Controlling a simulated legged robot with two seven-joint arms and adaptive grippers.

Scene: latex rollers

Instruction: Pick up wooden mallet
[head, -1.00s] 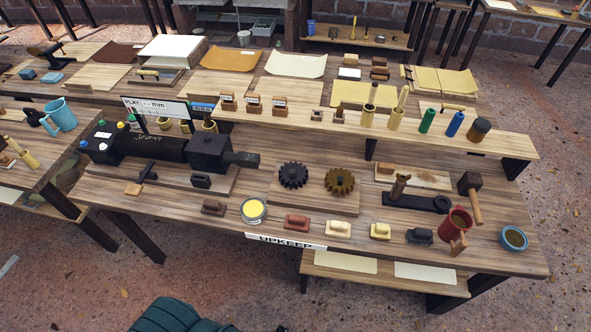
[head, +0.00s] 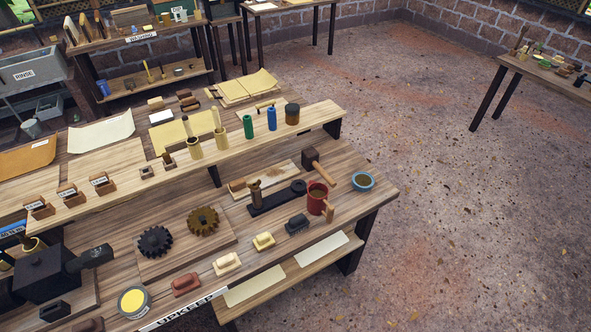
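A wooden mallet (head: 325,175) lies near the right end of the workbench (head: 352,208) in the head view. It has a dark brown block head and a lighter wooden handle that points towards the lower right. The handle's end is close behind a red mug (head: 317,193); I cannot tell whether they touch. The red mug has a wooden handle. Neither of my grippers is in view.
A blue round tin (head: 362,181) stands right of the mallet, near the bench's right edge. A black tool (head: 278,199) with a wooden post lies left of it. A raised shelf (head: 225,158) runs behind. Open floor (head: 450,220) lies to the right.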

